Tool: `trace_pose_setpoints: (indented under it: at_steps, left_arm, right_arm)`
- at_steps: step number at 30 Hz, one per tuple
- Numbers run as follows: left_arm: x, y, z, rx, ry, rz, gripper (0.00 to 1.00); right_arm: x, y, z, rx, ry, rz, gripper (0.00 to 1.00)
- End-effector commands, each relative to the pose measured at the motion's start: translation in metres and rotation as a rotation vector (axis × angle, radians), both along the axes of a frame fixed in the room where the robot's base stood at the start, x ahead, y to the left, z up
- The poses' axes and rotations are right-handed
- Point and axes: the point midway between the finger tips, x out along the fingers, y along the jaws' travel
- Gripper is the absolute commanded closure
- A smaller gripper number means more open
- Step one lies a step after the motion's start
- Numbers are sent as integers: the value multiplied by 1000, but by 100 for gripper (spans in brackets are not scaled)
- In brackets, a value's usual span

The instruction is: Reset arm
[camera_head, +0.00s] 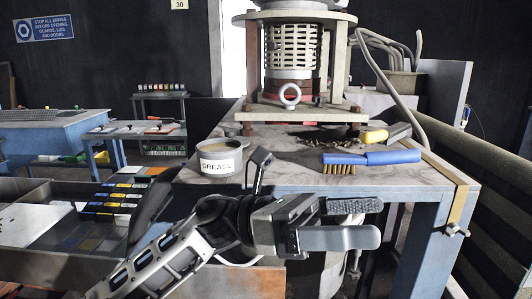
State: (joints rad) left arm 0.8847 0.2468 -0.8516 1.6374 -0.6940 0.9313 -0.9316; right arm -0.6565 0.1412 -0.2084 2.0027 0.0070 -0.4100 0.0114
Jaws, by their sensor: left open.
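My left gripper (368,222) is in front of the blue-legged workbench (225,183), low in the middle of the view. Its two grey fingers point right and are parted, with nothing between them. Its arm comes in from the lower left. My right gripper is not in view. A blue-handled brush (375,158) with tan bristles lies on the bench above and behind the fingers, apart from them. An open tin marked GREASE (219,158) stands at the bench's left edge.
A vibrating machine (292,52) with an eye ring stands at the bench's back. A yellow-ended tool (375,136) lies beside dark debris (332,137). A grey cable (372,62) hangs at right. A metal tray (60,255) with coloured pieces is at lower left.

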Motion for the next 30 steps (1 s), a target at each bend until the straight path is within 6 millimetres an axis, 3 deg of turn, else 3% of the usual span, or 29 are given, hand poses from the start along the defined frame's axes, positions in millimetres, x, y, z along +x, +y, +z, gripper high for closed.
trace_pose_setpoints:
  at_steps: [4,7,10,13,17,21,24,26,27,30]
  left_arm:
    - [38,26,-26,-190,604,127,0]
    - [67,56,-65,-314,1012,205,0]
    - [85,92,-123,-446,1418,279,0]
    - [86,128,-191,-582,1789,349,0]
    - [61,171,-278,-762,2202,432,0]
    - [11,209,-358,-964,2564,525,0]
    - [-28,229,-397,-1093,2750,584,0]
    - [-47,237,-413,-1158,2828,613,0]
    - [-58,241,-421,1170,-2818,-618,0]
    - [-75,248,-433,1164,-2731,-610,0]
  right_arm:
    - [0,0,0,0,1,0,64]
    - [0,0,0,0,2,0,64]
    - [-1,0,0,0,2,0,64]
    - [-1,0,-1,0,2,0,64]
    - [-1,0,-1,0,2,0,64]
    - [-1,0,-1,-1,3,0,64]
    - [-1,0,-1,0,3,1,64]
    - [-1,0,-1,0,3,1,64]
    - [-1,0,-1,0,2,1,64]
    - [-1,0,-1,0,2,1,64]
